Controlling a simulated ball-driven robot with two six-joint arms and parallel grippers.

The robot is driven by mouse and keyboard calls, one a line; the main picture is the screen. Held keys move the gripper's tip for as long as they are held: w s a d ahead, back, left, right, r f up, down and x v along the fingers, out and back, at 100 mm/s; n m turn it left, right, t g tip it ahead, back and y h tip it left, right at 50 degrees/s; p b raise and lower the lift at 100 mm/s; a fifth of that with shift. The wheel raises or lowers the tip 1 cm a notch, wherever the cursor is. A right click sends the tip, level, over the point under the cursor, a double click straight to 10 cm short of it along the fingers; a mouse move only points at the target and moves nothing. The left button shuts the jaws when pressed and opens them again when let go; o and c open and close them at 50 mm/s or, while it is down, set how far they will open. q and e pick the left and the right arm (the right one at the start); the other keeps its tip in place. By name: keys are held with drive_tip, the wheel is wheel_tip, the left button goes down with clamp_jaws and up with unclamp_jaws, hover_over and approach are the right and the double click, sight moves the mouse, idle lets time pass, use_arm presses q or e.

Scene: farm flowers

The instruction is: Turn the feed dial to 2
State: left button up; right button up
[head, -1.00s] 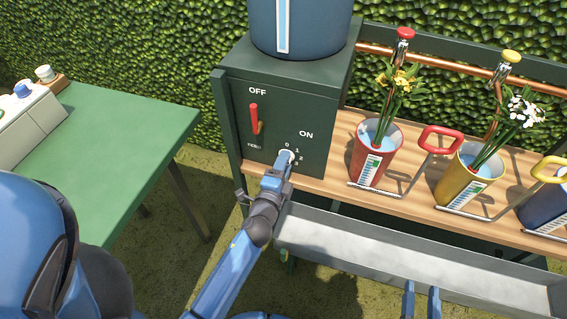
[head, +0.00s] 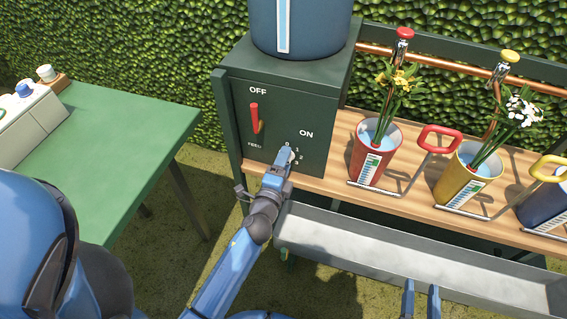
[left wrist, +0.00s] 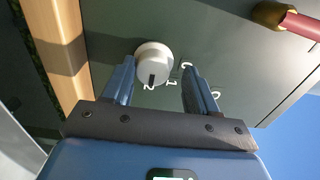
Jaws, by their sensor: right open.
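The feed dial (head: 291,156) is a white round knob low on the front of the dark green box (head: 305,110), with the numbers 0 to 3 around it. In the left wrist view the dial (left wrist: 153,62) shows a black mark that points at the figure 2. My left gripper (head: 281,165) is in front of the dial. Its fingers (left wrist: 158,75) are apart, one on each side of the dial, with a visible gap at least on the right. My right gripper (head: 421,290) is open and empty at the bottom edge, over the trough.
A red lever (head: 254,118) sits on the box, up and left of the dial. A grey trough (head: 400,262) runs below the wooden shelf (head: 405,200). Red (head: 372,160) and yellow (head: 466,178) flower cups stand on the right. A green table (head: 120,150) is at left.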

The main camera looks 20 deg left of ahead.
use_arm(q)
drive_tip(key=shift+f, duration=0.25)
drive_tip(key=shift+w+d+f, duration=0.1)
drive_tip(key=shift+w+f, duration=0.1)
drive_tip(key=shift+w, duration=0.1)
drive_tip(key=s+b, duration=0.3)
drive_tip(key=s, duration=0.7)
drive_tip(key=shift+s+a, duration=0.2)
drive_tip(key=shift+s, duration=0.2)
use_arm(e)
wheel_tip(320, 180, down, 4)
drive_tip(key=shift+w+r, duration=0.15)
